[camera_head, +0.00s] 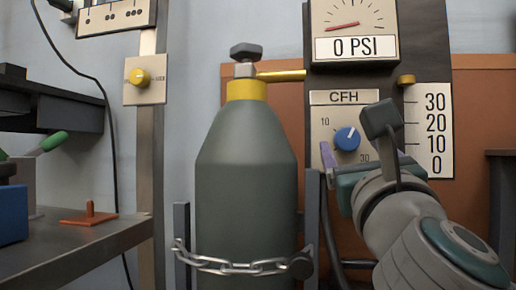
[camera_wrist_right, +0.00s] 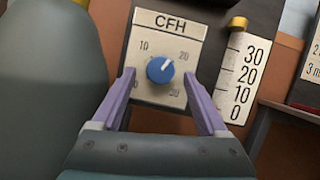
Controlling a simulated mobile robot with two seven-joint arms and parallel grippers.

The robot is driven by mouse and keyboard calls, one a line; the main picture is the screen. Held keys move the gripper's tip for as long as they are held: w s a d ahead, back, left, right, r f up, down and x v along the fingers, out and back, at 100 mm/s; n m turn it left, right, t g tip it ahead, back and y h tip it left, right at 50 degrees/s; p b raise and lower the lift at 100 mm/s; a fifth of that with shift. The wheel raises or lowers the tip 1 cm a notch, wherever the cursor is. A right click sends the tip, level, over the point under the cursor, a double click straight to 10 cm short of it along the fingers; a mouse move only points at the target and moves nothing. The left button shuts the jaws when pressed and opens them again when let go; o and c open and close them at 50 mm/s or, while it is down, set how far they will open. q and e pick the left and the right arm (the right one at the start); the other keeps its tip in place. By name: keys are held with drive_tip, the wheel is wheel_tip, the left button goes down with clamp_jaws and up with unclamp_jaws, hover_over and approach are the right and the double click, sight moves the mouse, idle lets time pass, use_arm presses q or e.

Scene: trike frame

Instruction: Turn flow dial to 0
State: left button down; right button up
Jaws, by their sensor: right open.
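The blue flow dial (camera_head: 347,138) sits on a cream panel marked CFH, right of the gas cylinder. It also shows in the right wrist view (camera_wrist_right: 160,70). Its white mark points up and right, toward the 20 side of the scale. In the head view my right gripper (camera_head: 366,160) is just below the dial. My left gripper is out of view.
A pressure gauge (camera_head: 355,30) reading 0 PSI is above. A flow scale (camera_head: 436,130) with a brass knob (camera_head: 406,80) stands right of the panel. The grey chained cylinder (camera_head: 245,165) is close on the left. A shelf (camera_head: 75,245) is at far left.

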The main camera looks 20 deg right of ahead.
drive_tip(key=shift+w+d+r, duration=0.25)
drive_tip(key=shift+w+d, duration=0.1)
drive_tip(key=shift+w, duration=0.25)
clamp_jaws()
